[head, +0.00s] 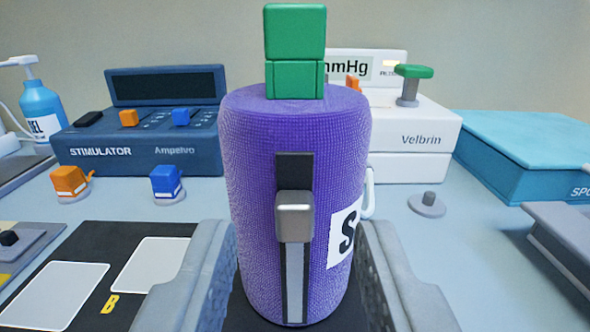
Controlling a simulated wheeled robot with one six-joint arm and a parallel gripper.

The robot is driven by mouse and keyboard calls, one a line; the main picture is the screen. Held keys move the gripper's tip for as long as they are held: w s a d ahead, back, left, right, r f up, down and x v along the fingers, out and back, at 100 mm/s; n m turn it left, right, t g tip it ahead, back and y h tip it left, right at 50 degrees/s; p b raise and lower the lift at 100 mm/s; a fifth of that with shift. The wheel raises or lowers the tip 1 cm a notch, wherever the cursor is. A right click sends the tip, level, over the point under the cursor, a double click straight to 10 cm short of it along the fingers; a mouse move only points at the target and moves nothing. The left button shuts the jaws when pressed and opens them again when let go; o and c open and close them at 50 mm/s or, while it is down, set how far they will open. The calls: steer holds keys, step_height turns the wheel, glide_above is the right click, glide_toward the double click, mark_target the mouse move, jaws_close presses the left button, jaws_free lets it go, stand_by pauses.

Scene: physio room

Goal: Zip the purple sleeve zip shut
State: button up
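The purple sleeve (255,180) stands upright in the middle of the head view. Its zip (296,285) runs up the front, with a plain dark strip above the slider and a pale band with dark edges below it. The grey metal slider (295,217) sits part-way up the track. My gripper (297,230) is open, with one grey finger on each side of the slider and clear of it. Nothing shows between the fingers except the sleeve front and slider. Whether the fingers touch the sleeve's sides cannot be told.
A green block (295,50) stands on top of the sleeve. A blue stimulator box (140,140) is behind left, a white Velbrin box (415,135) behind right. Orange (71,181) and blue (167,182) knobs stand left. A teal box (530,150) is far right.

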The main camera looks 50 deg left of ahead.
mark_target(296, 298)
steer(key=shift+x, duration=1.15)
steer(key=shift+c, duration=0.3)
jaws_close()
step_height(296, 298, down, 8)
steer(key=shift+s+f, duration=0.1)
steer(key=shift+o, duration=0.3)
jaws_free()
steer(key=v, duration=1.7)
steer(key=shift+d, duration=0.15)
